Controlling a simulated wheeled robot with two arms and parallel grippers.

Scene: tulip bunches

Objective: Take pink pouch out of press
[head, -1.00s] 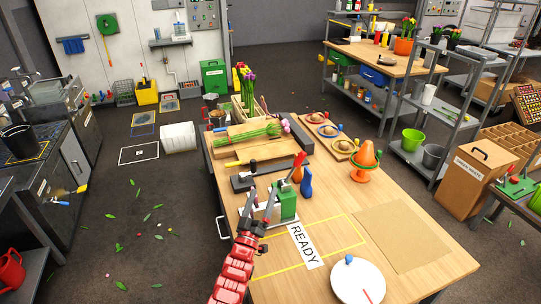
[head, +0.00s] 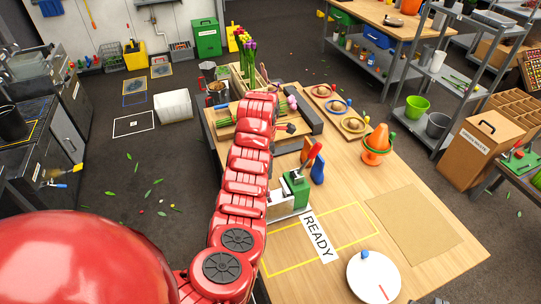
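The green press (head: 296,188) with its red lever (head: 314,156) stands on a grey base plate on the workbench, behind the READY label. I cannot make out a pink pouch in or near it. My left arm is raised across the left part of the bench, and its links cover the press's left side. Its gripper is mostly hidden behind the links; a small dark part shows right of the arm, too unclear to read as open or shut. My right gripper is not in view.
A blue bottle (head: 318,171) stands beside the press. The READY label (head: 318,238) lies in a yellow-taped area. A tulip bunch lies behind my arm.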

